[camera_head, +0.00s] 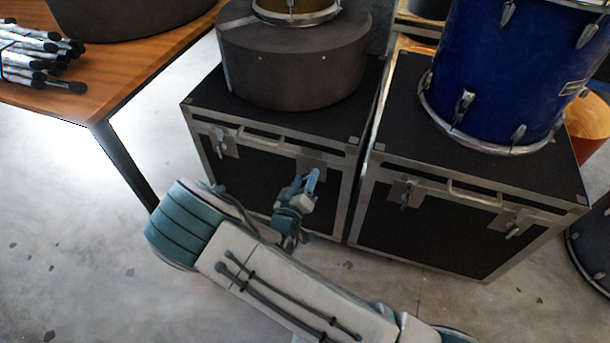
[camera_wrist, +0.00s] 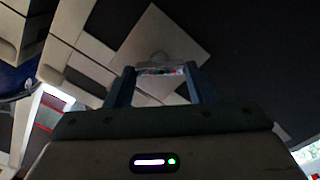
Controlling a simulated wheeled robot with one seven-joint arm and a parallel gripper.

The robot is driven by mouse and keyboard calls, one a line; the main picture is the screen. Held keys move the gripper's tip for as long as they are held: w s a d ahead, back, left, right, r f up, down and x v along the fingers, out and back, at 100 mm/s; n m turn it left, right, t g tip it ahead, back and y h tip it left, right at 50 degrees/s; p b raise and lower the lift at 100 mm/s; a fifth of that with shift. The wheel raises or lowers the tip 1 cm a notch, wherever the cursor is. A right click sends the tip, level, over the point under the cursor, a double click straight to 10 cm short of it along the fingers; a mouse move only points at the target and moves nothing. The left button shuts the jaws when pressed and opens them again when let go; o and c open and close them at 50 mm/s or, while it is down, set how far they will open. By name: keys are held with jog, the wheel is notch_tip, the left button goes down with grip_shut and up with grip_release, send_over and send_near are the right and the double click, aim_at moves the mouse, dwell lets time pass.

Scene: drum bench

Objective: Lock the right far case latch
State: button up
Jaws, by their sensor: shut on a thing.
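A black case with metal edges (camera_head: 245,172) stands on the left, with one latch (camera_head: 222,143) at the left of its front and another latch plate (camera_head: 313,162) at the right. My gripper (camera_head: 311,179) is at this right latch, and its fingers cover most of the handle. In the wrist view the two blue fingers of my gripper (camera_wrist: 162,78) are shut on the latch handle (camera_wrist: 160,71), in front of the pale plate (camera_wrist: 165,35). The handle's exact angle is hard to tell.
A second black case (camera_head: 430,232) stands to the right, with latches (camera_head: 405,195) and (camera_head: 514,224) on its front. A blue drum (camera_head: 500,75) and a dark round case (camera_head: 295,65) sit on top. A wooden table (camera_head: 125,70) is at left. The floor in front is clear.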

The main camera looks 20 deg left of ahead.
jog(key=n+p, duration=0.2)
jog(key=n, duration=0.2)
jog(key=shift+n, duration=0.3)
jog(key=n+p, duration=0.1)
jog(key=n, duration=0.3)
jog(key=shift+f, duration=0.2)
jog(key=o, duration=1)
jog(key=shift+a, duration=0.1)
jog(key=shift+s, duration=0.1)
jog(key=s, duration=0.4)
jog(key=s+p, duration=0.1)
jog(key=s, duration=0.4)
jog(key=s+a+p, duration=0.1)
jog(key=s, duration=0.3)
jog(key=shift+s, duration=0.35)
